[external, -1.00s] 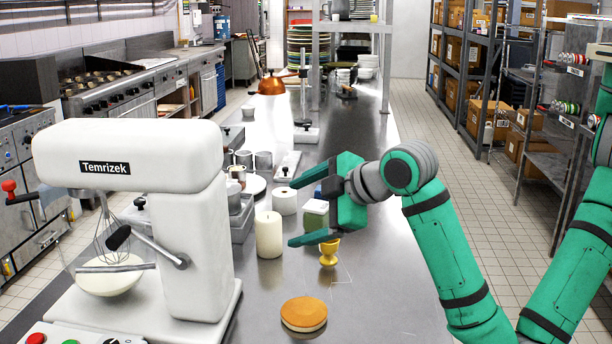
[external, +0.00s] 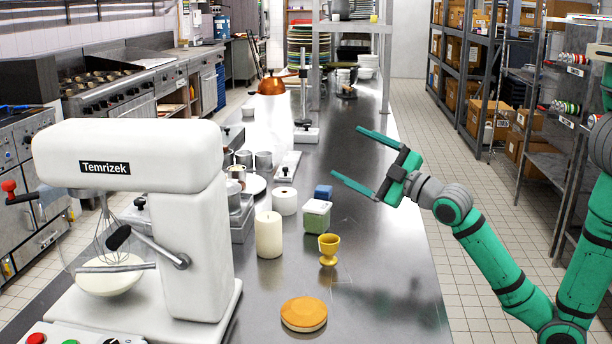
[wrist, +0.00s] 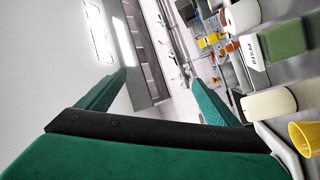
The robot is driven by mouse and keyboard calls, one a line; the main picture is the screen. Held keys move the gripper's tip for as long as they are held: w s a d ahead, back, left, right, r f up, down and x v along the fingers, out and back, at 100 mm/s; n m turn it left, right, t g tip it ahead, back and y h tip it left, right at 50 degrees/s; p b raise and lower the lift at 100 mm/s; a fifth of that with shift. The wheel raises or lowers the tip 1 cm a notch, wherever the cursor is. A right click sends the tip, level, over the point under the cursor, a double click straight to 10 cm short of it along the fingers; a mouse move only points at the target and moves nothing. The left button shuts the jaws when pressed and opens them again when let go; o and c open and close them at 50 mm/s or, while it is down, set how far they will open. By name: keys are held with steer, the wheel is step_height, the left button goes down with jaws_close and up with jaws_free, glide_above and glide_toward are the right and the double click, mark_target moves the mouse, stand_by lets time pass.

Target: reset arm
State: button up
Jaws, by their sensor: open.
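My green gripper (external: 362,162) is open and empty. It is raised over the right part of the steel table (external: 385,270), with its fingers pointing to the left and slightly up. In the wrist view its two fingers (wrist: 160,95) are spread wide with nothing between them. The arm is bent at the right of the external view and touches nothing that I can see.
An orange-topped round cake (external: 304,314) lies nearer. A white mixer (external: 130,170) stands left.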

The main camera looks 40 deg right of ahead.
steer(key=s+d+f+m+t+h, duration=0.15)
steer(key=s+d+m, duration=0.35)
steer(key=d, duration=0.7)
steer(key=s+d+f+m+t, duration=0.25)
steer(key=s+d, duration=0.55)
steer(key=d, duration=0.4)
steer(key=s+a+f+m+g+h, duration=0.2)
steer(key=s+a+f+m+g, duration=0.1)
steer(key=s+f, duration=0.7)
steer(key=s+a+f+m+g+h, duration=0.2)
steer(key=s+f+g, duration=0.3)
steer(key=s+f, duration=0.5)
steer(key=s+a+m, duration=0.1)
steer(key=s, duration=0.2)
steer(key=shift+a, duration=0.2)
